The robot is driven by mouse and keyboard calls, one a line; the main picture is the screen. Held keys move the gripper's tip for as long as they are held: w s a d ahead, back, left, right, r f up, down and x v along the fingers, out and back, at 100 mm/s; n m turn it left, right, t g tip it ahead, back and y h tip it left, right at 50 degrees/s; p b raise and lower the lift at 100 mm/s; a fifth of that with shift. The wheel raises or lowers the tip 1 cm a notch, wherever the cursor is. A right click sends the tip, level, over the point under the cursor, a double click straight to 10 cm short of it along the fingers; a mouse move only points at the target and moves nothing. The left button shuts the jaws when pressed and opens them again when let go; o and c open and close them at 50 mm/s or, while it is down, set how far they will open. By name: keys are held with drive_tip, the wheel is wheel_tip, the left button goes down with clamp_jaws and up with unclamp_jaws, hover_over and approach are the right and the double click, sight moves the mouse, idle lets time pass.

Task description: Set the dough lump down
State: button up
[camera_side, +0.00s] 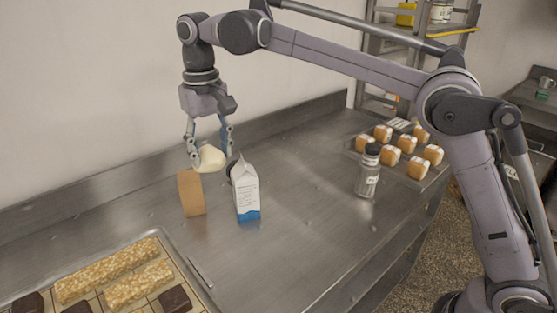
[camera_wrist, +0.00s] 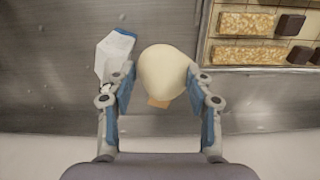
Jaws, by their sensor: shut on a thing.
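The dough lump (camera_side: 211,159) is pale cream and rounded. My gripper (camera_side: 209,152) is shut on it, with a finger on each side, and holds it above the steel counter (camera_side: 300,220). In the wrist view the dough lump (camera_wrist: 163,72) sits between the two blue-padded fingers of my gripper (camera_wrist: 162,88). In the side view the lump is just above and behind the top of a brown block-like packet (camera_side: 191,194). In the wrist view only a small part of that packet (camera_wrist: 160,102) shows past the lump.
A white and blue carton (camera_side: 246,192) stands close to the right of the brown packet. A dark-lidded jar (camera_side: 368,172) and a tray of small buns (camera_side: 414,176) are farther right. A tray of nut bars and chocolate pieces (camera_side: 150,295) lies front left. The middle of the counter is clear.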

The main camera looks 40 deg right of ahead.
drive_tip(key=shift+a+f+n, duration=0.2)
drive_tip(key=shift+a+n, duration=0.1)
drive_tip(key=shift+a, duration=0.8)
wheel_tip(320, 180, down, 22)
drive_tip(key=shift+d+r, duration=0.15)
drive_tip(key=o, duration=1.2)
